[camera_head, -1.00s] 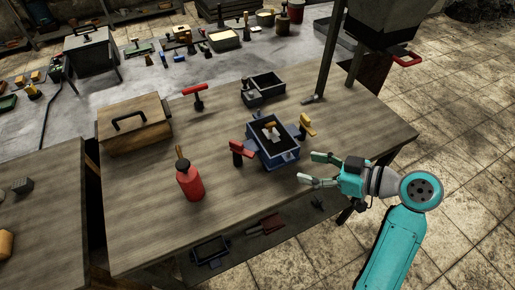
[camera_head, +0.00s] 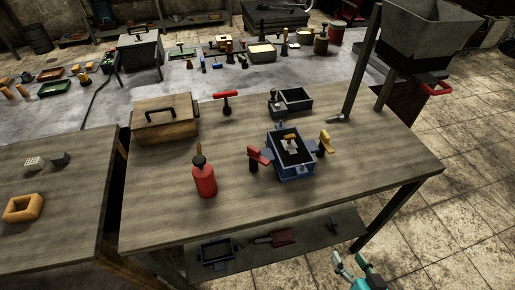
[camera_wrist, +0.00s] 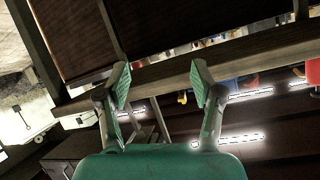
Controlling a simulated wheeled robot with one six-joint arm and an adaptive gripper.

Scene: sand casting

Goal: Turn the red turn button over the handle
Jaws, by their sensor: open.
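The red turn button (camera_head: 259,157) stands on the workbench at the left side of the blue moulding flask (camera_head: 291,174). It has a red lever on a dark post. A yellow turn button (camera_head: 326,139) stands at the flask's right side. The flask's handle under the red button is too small to make out clearly. My gripper (camera_head: 357,259) is at the bottom of the head view, in front of the bench's near edge and well apart from the red button. In the wrist view my gripper (camera_wrist: 161,84) is open, with nothing between its fingers.
A red bottle (camera_head: 204,180) stands left of the red button. A wooden box (camera_head: 166,128), a red T-handled tool (camera_head: 225,103) and a dark two-part tray (camera_head: 295,100) lie behind. A hopper (camera_head: 428,35) on legs stands at the right. The bench's front right is clear.

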